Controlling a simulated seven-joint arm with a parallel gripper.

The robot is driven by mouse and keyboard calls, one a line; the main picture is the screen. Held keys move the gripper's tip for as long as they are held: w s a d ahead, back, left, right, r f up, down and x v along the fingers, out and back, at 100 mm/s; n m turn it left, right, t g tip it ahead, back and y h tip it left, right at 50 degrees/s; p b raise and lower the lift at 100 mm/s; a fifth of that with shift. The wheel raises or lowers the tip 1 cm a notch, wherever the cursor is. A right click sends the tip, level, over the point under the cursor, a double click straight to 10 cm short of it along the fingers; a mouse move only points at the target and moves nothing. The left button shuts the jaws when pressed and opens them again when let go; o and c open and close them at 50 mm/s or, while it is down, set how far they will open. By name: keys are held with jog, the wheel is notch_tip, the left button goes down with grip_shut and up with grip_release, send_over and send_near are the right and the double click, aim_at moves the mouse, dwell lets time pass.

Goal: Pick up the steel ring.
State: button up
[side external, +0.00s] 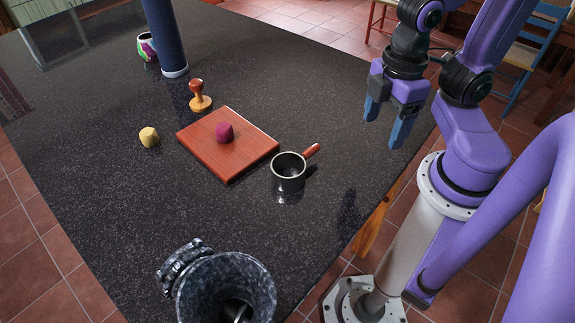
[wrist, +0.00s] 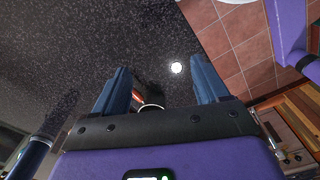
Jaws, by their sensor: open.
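I cannot clearly make out a steel ring in either view. A shiny metallic piece (side external: 237,312) shows inside the dark speckled vessel (side external: 268,278) at the bottom edge of the side view. It is cut off by the frame, and I cannot tell if it is the ring. My gripper (side external: 385,122) is open and empty, with blue fingers apart, raised near the table's right edge. It is far from the vessel. In the wrist view, my gripper (wrist: 160,82) also shows its fingers spread, with nothing held between them.
A small dark pot (side external: 288,182) with a red handle stands right of a wooden board (side external: 225,165). A maroon lump (side external: 225,132) sits on the board. A yellow lump (side external: 149,137), a wooden stamp (side external: 198,97) and a blue column (side external: 165,40) stand farther left and back. The black table's right side is mostly clear.

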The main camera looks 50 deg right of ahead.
dwell(0.4)
jog(key=c, duration=0.5)
jog(key=n+g, duration=0.2)
jog(key=n, duration=0.2)
send_near(307, 151)
jog(key=f, duration=0.3)
jog(key=s+f, duration=0.1)
jog(key=f, duration=0.5)
jog(key=shift+s+a+f, duration=0.15)
jog(key=shift+s+a, duration=0.1)
dwell(0.3)
